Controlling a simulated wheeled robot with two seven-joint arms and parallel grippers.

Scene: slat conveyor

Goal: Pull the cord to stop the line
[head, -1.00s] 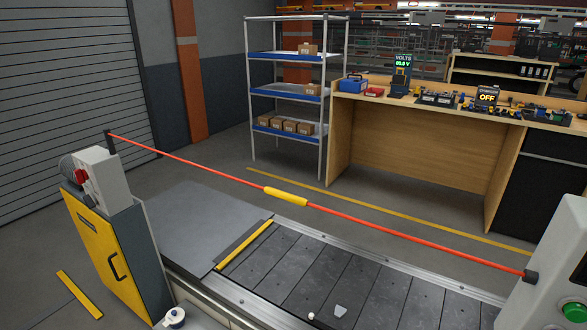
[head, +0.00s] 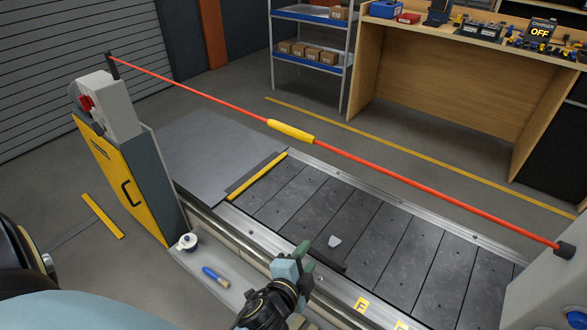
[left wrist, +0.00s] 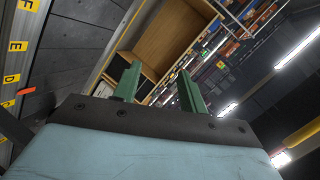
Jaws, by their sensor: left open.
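A red cord (head: 400,182) runs across the head view above the conveyor, from a black post at the left to a grey housing at the right. A yellow sleeve (head: 290,131) sits on the cord near its middle. My left gripper (head: 317,256) is at the near edge of the conveyor, apart from the cord and in front of it. In the left wrist view its two green fingers (left wrist: 158,88) are spread with nothing between them. My right gripper is in neither view.
The slat conveyor (head: 290,195) lies under the cord, with a small pale piece (head: 335,241) on its slats. A yellow-fronted cabinet (head: 125,185) stands at the left end. A tape roll (head: 187,242) and a blue marker (head: 215,276) lie on the near ledge. A wooden workbench (head: 440,95) stands behind.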

